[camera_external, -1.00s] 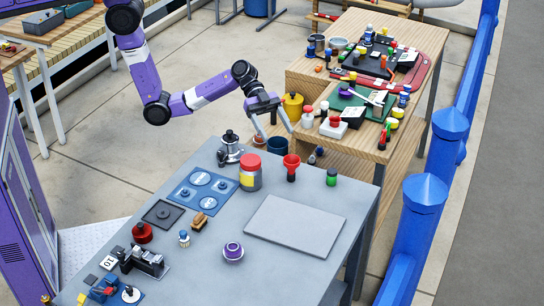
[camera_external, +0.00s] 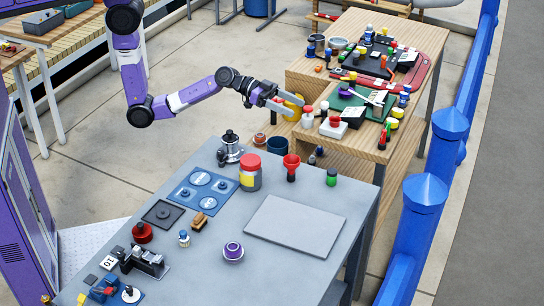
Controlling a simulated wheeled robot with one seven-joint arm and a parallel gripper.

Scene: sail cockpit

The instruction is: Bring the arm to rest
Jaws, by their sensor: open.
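My purple and grey arm (camera_external: 195,93) reaches in from the upper left, its elbow bent low. My gripper (camera_external: 298,108) is open and points to the right, in front of the yellow pot (camera_external: 293,98) in the picture. I see nothing held between its fingers. It appears above the far side of the grey table (camera_external: 340,212), near the wooden table's left edge. The depth between the gripper and the yellow pot cannot be told.
A wooden table (camera_external: 375,150) with many small items stands behind. A blue railing (camera_external: 418,220) runs along the right.

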